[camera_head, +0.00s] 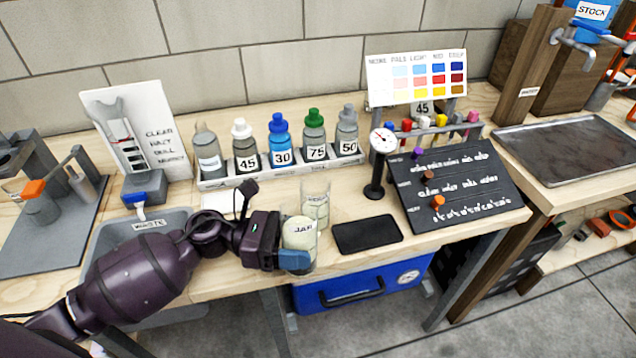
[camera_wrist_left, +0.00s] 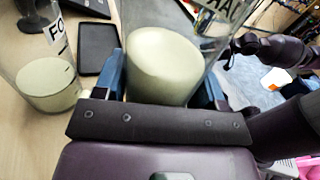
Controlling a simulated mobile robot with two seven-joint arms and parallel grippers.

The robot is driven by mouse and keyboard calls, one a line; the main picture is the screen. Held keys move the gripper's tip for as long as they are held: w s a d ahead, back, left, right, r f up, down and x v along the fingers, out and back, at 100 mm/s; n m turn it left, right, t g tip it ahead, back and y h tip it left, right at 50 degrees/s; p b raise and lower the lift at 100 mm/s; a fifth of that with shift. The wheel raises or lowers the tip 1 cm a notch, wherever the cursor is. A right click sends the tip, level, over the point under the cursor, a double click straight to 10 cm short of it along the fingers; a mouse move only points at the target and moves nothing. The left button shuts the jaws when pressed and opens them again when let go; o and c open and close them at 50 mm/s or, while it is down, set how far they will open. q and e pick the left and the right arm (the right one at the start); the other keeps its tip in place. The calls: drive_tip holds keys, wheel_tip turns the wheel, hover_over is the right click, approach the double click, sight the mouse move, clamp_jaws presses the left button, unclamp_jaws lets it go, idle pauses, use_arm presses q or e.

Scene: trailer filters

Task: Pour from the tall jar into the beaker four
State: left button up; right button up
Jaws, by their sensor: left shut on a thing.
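The tall jar (camera_head: 299,233) is clear, carries a JAR label and holds a pale yellow-green filling. My left gripper (camera_head: 294,258) is shut around its lower part at the front edge of the bench. In the left wrist view the jar (camera_wrist_left: 165,62) sits between the blue fingers of the gripper (camera_wrist_left: 165,85). A clear beaker (camera_head: 316,190), its label partly readable as "FO", stands just behind the jar. In the left wrist view this beaker (camera_wrist_left: 45,75) is beside the jar, apart from it, with similar pale filling low inside. My right gripper is not seen.
A black pad (camera_head: 367,235) lies right of the beaker, and a dial gauge on a stand (camera_head: 376,180) is behind it. A rack (camera_head: 282,168) of numbered bottles stands at the back. A grey waste basin (camera_head: 110,238) is left. A dark board (camera_head: 455,188) is right.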

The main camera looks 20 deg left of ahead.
sight(282, 224)
use_arm(q)
drive_tip(key=shift+s+f+m+b, duration=0.15)
drive_tip(key=shift+m+b, duration=0.15)
drive_tip(key=shift+m, duration=0.2)
drive_tip(key=shift+r, duration=0.4)
wheel_tip(282, 224, up, 2)
drive_tip(key=shift+r+p, duration=0.15)
drive_tip(key=shift+p, duration=0.5)
drive_tip(key=shift+r+p, duration=0.7)
drive_tip(key=shift+r, duration=0.45)
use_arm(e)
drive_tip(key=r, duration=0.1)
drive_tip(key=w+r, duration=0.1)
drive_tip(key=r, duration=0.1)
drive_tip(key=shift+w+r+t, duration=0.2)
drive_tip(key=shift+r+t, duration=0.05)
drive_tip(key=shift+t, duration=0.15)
use_arm(q)
drive_tip(key=shift+f, duration=0.1)
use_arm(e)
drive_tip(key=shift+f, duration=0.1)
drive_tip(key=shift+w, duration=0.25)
